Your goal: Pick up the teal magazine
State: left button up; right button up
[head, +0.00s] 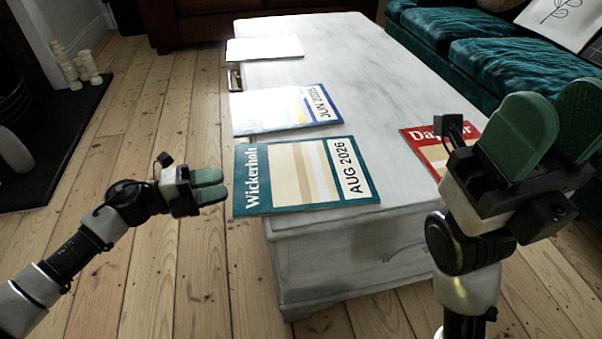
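The teal magazine (305,202), titled "Wickerholt" and dated AUG 2026, lies flat near the front left corner of the white table (375,110). Its left edge reaches the table's left edge and seems to stick out slightly. My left gripper (222,185) is just left of the magazine, pointing at that edge, with its green fingertips close together and a narrow gap between them. Nothing shows between them. My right gripper (548,125) is raised at the right, its green fingers apart and empty, in front of part of the red magazine (428,150).
A white and blue magazine (285,110) lies behind the teal one. A pale item (265,48) lies at the table's far end. A teal sofa (480,50) stands on the right. Candles (78,68) stand on a dark hearth at left. Floorboards (150,110) left of the table are clear.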

aim_at(238, 180)
pick_arm(q)
jog(key=b+x, duration=0.2)
jog(key=x, duration=0.2)
jog(key=shift+d, duration=0.35)
grip_shut()
